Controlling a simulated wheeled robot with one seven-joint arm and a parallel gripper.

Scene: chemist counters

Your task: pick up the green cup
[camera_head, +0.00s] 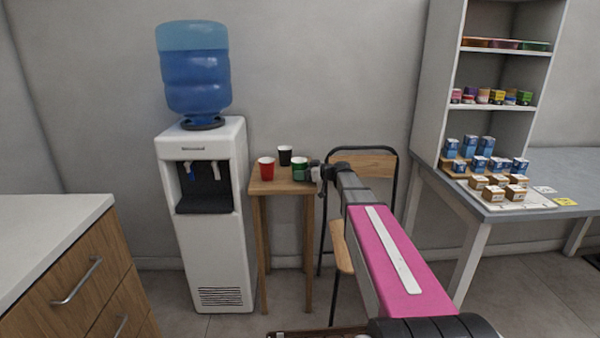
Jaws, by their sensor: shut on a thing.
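The green cup (299,169) is at the right side of the small wooden table (264,186), upright with a pale rim. My gripper (308,173) reaches it from the right and is shut on it. The fingers are small in this view and partly hidden against the cup. I cannot tell whether the cup's base touches the table top. My pink and grey arm stretches from the bottom right up to the cup.
A red cup (266,168) and a black cup (285,155) stand close by on the table. A water dispenser (215,255) is left of it. A chair (368,164) stands to the right. A grey counter (500,213) with boxes lies further right.

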